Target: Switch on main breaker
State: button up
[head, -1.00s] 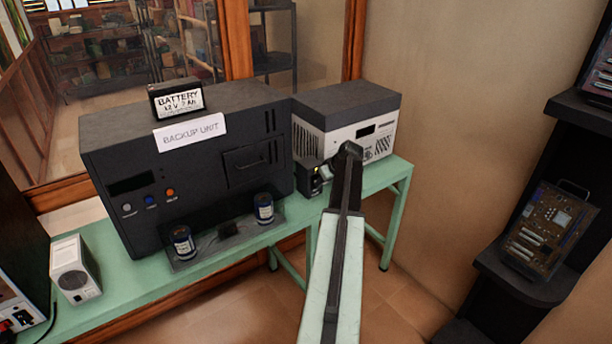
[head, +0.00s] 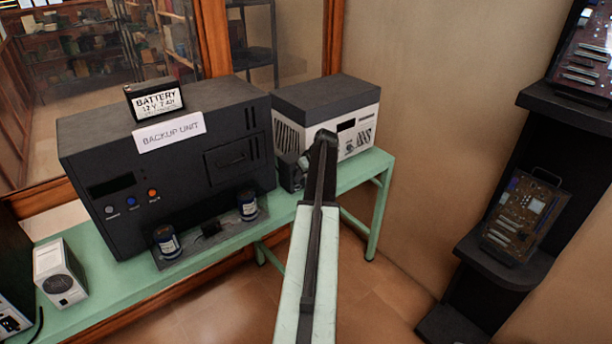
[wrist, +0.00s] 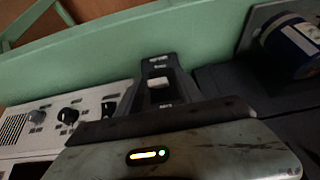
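A small dark box with a pale switch, which looks like the main breaker (head: 291,175), stands on the green bench between the black backup unit and the white-fronted unit. In the wrist view its pale rocker or lever (wrist: 159,82) sits in a dark housing with small light labels above and below; I cannot read them. My gripper (head: 318,150) is at the far end of my arm, just right of the box in the head view. The wrist view shows its pale body with a lit indicator, close to the box. Its fingers are not clear, and contact cannot be told.
The black backup unit (head: 160,165) carries a battery (head: 154,101) and has two blue cans (head: 248,206) in front. The white-fronted unit (head: 350,135) stands right, with knobs in the wrist view (wrist: 70,114). A dark shelf (head: 505,262) is far right. Floor between is clear.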

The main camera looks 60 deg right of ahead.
jog(key=shift+s, duration=0.1)
jog(key=p+v, duration=0.6)
jog(key=v, duration=0.1)
jog(key=shift+r+p, duration=0.35)
jog(key=shift+p, duration=0.05)
jog(key=shift+s+a, duration=0.1)
jog(key=shift+s, duration=0.05)
